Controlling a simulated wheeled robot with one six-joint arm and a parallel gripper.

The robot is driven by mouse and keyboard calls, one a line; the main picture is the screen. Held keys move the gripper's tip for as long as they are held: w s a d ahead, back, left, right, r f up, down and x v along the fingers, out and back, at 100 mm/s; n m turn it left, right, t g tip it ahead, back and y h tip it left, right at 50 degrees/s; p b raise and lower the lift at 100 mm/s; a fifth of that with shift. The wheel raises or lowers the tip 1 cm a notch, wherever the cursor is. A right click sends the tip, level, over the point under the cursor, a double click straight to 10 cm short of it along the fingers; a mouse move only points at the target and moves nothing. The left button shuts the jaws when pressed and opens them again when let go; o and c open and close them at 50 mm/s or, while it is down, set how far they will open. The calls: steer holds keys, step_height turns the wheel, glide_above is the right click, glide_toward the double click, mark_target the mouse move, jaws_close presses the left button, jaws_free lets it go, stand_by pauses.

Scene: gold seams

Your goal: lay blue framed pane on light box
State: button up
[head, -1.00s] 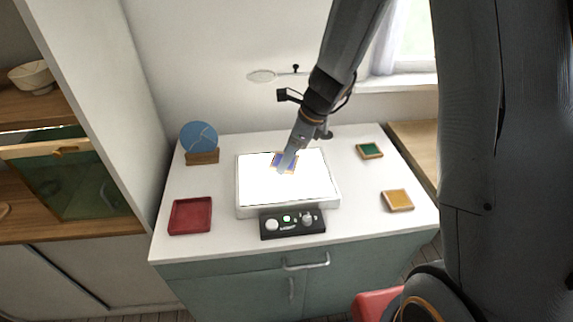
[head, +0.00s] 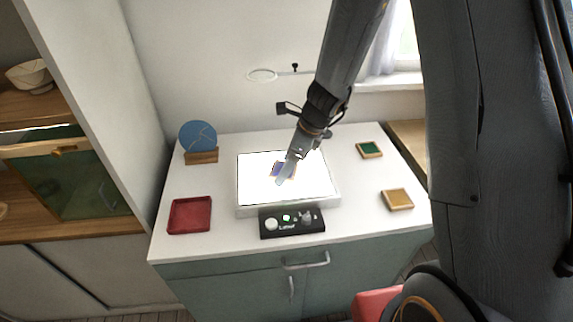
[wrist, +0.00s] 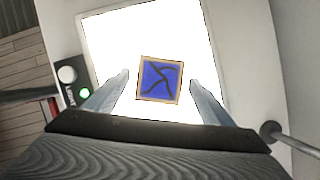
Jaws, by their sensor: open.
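The blue framed pane (wrist: 160,79) lies on the lit white top of the light box (wrist: 105,28) in the wrist view. It has a thin wooden frame and dark branching lines across the blue. My gripper (wrist: 160,92) is open, with one finger on each side of the pane and a gap to each. In the head view the pane (head: 277,169) shows partly behind my gripper (head: 281,181), above the middle of the light box (head: 245,209). The fingertips look pale against the glow.
A green framed pane (head: 369,150) and an amber one (head: 397,199) lie on the counter at right. A red tray (head: 190,215) and a blue disc on a wooden stand (head: 202,157) are at left. A black control panel (head: 292,222) sits in front. A magnifier (head: 262,75) is behind.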

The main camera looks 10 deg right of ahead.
steer(key=v, duration=1.1)
steer(key=s+d+n+h, duration=0.2)
steer(key=s+d+n, duration=0.1)
steer(key=s+n, duration=0.5)
steer(key=s+d+n+h, duration=0.2)
steer(key=s+n, duration=0.6)
steer(key=n, duration=0.6)
steer(key=shift+d+g+b, duration=0.3)
steer(key=shift+d, duration=0.45)
